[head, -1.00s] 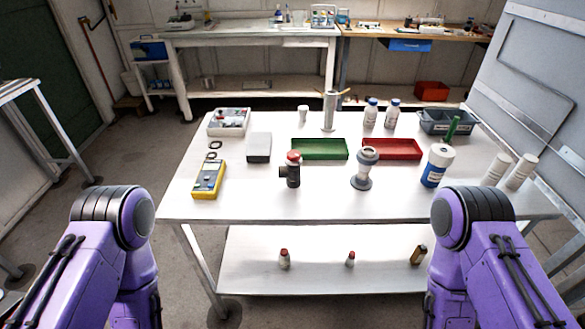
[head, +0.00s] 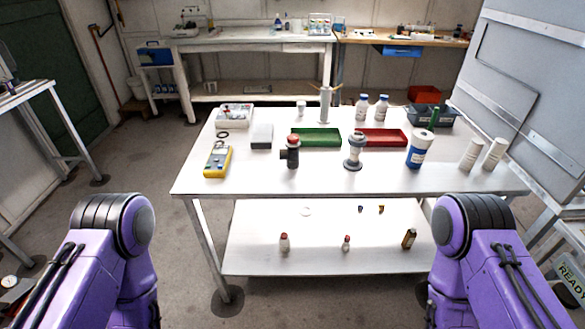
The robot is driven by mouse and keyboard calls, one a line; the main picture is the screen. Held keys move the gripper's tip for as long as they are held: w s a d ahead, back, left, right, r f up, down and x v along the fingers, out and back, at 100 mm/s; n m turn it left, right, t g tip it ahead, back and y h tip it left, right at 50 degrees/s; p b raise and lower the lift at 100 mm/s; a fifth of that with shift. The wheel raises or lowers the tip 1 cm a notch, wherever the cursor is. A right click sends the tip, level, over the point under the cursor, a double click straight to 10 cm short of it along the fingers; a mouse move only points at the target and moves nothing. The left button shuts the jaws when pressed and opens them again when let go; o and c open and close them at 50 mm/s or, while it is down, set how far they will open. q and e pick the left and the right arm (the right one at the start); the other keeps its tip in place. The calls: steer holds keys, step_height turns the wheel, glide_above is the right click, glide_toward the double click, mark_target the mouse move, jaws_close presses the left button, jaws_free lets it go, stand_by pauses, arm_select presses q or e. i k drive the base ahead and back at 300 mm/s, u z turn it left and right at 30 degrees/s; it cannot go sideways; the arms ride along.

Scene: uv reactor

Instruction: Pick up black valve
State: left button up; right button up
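The black valve (head: 292,155) stands upright on the white table (head: 255,184), near its front edge and left of the middle. It has a dark body, a red top and a short stub on its left side. Only the purple shoulder and upper-arm parts of my two arms show, at the lower left and lower right. Both grippers are out of view. Nothing touches the valve.
Beside the valve are a yellow meter (head: 217,161), a grey fitting (head: 354,152) and a blue-white bottle (head: 420,149). Behind are a green tray (head: 316,141) and a red tray (head: 385,142). Small bottles stand on the lower shelf (head: 260,260).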

mark_target(291, 155)
steer(key=z, duration=1.6)
steer(key=i, duration=0.95)
steer(key=u, duration=1.9)
